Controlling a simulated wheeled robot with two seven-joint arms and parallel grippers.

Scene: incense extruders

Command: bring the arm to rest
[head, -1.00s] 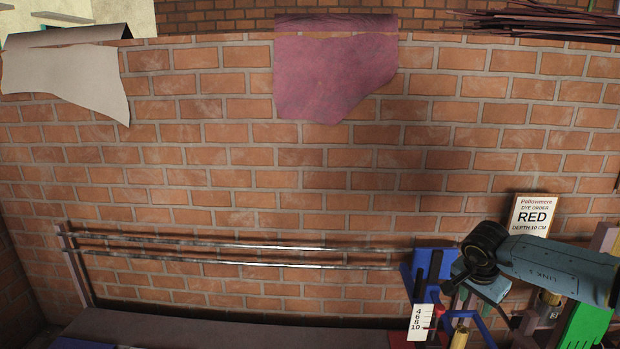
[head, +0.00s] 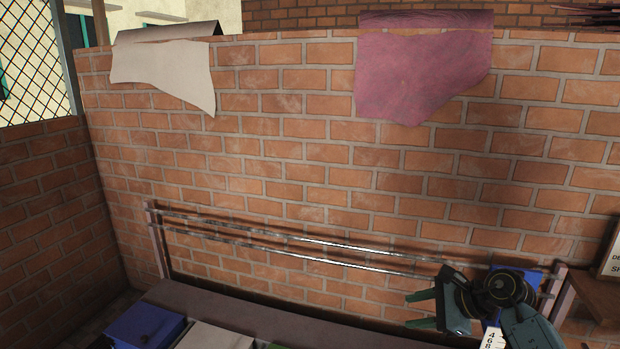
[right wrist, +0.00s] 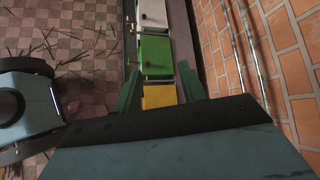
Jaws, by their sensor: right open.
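My right gripper (head: 410,310) is at the lower right of the head view, in front of the brick wall and near the right end of the metal rails. Its two fingers point left, stand apart and have nothing between them. In the right wrist view, the open fingers (right wrist: 158,84) show above the row of boxes. My right arm comes in from the lower right of the head view. It partly covers a blue piece (head: 524,279) and a white card with numbers (head: 492,339). My left gripper is not in view.
Two metal rails (head: 300,243) run along the brick wall (head: 270,160). Below lie a blue box (head: 143,326), a white box (head: 215,338) and, in the right wrist view, a green box (right wrist: 155,56) and a yellow box (right wrist: 158,96). Pink cloth (head: 420,75) hangs on the wall.

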